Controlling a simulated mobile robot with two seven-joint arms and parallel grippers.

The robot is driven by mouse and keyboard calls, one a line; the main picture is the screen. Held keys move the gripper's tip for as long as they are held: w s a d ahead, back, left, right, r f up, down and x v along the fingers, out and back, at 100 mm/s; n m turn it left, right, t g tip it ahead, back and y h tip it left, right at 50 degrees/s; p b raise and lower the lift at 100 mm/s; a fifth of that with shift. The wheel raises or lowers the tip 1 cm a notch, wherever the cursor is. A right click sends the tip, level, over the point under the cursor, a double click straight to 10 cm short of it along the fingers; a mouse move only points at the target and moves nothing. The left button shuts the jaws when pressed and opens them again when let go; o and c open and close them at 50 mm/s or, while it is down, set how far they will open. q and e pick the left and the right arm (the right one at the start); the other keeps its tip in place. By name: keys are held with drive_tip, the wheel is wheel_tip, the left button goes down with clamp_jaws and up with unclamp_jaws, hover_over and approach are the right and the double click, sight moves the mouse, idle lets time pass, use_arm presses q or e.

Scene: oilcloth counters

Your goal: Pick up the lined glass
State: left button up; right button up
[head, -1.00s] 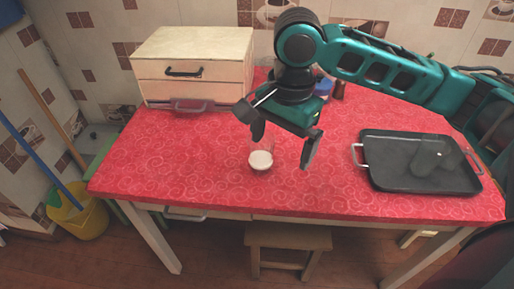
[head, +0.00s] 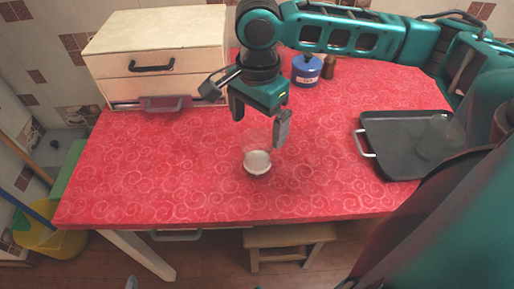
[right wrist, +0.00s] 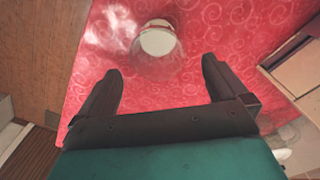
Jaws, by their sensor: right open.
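A clear glass (head: 257,161) with a whitish bottom stands upright on the red oilcloth near the middle of the counter. Any lines on it are too faint to make out. My right gripper (head: 259,131) points down just behind and above this glass, with its fingers spread and nothing held. In the right wrist view the glass (right wrist: 157,41) lies beyond the open fingertips (right wrist: 162,70), roughly centred between them and apart from both. My left gripper does not show.
A black tray (head: 388,153) with a second clear glass (head: 438,138) is at the right. A cream drawer box (head: 155,60) stands back left. A blue canister (head: 306,70) and a brown shaker (head: 329,68) stand behind the arm. The cloth left of the glass is clear.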

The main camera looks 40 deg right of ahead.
sight(257, 141)
drive_tip(key=f, duration=0.1)
drive_tip(key=f+b, duration=0.1)
drive_tip(key=f, duration=0.2)
drive_tip(key=shift+s+a+f+b, duration=0.15)
drive_tip(key=shift+s+f+b, duration=0.1)
drive_tip(key=shift+b, duration=0.15)
drive_tip(key=shift+f, duration=0.5)
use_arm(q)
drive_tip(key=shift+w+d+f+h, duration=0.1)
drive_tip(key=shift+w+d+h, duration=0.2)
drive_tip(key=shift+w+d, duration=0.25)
use_arm(e)
drive_tip(key=shift+c, duration=0.4)
drive_tip(key=c, duration=0.6)
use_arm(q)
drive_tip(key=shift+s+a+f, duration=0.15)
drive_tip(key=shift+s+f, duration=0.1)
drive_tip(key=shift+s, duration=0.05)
use_arm(e)
drive_tip(key=c, duration=0.8)
drive_tip(key=shift+w+r, duration=0.1)
drive_tip(key=shift+r, duration=0.1)
